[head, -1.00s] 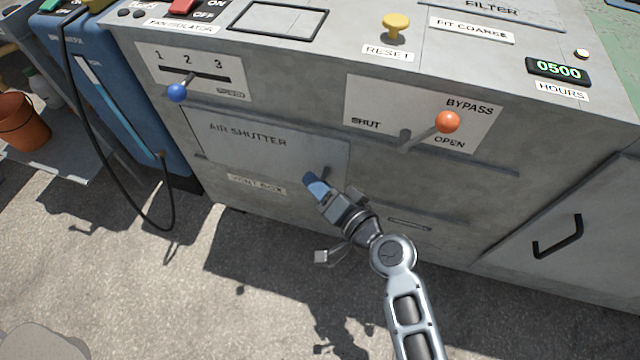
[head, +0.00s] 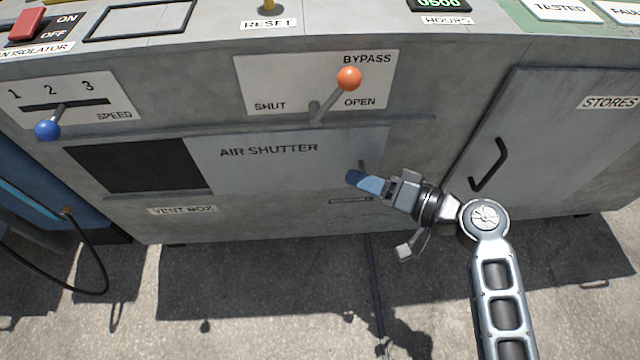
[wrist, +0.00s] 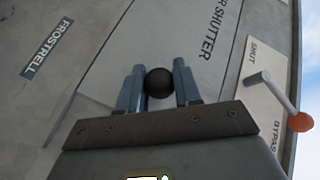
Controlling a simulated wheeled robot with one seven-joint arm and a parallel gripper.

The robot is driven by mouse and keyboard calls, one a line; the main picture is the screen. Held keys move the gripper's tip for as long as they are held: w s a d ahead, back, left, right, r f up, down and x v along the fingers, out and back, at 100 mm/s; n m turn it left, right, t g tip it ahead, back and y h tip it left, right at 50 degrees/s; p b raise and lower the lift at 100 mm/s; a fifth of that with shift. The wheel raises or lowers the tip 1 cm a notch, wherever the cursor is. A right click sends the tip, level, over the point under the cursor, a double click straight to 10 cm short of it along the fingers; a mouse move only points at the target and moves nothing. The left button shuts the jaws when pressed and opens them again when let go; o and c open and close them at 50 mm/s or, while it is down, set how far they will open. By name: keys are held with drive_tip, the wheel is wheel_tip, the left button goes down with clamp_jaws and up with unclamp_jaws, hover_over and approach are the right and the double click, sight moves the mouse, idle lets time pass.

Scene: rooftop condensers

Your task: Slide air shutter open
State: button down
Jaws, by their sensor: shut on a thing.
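The air shutter (head: 265,165) is a flat grey sliding panel on the front of the grey cabinet. It stands to the right of a dark opening (head: 140,166) that it leaves uncovered at the left. My gripper (head: 358,180) is at the panel's right end. In the wrist view, its blue fingers (wrist: 159,88) are shut on a round dark knob (wrist: 158,81), the shutter's handle. In the head view the fingers hide most of the knob. The lettered shutter panel also shows in the wrist view (wrist: 185,55).
Above the shutter is a bypass lever with an orange ball (head: 349,78), leaning toward OPEN. A blue-knobbed speed lever (head: 47,129) is at the left. A stores door with a black handle (head: 489,165) is at the right. Open paved floor lies in front.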

drive_tip(key=shift+d, duration=2.65)
drive_tip(key=shift+d, duration=0.1)
drive_tip(key=c, duration=0.8)
unclamp_jaws()
drive_tip(key=p+v, duration=0.2)
drive_tip(key=v, duration=0.5)
drive_tip(key=shift+s+d, duration=0.2)
drive_tip(key=shift+s, duration=0.05)
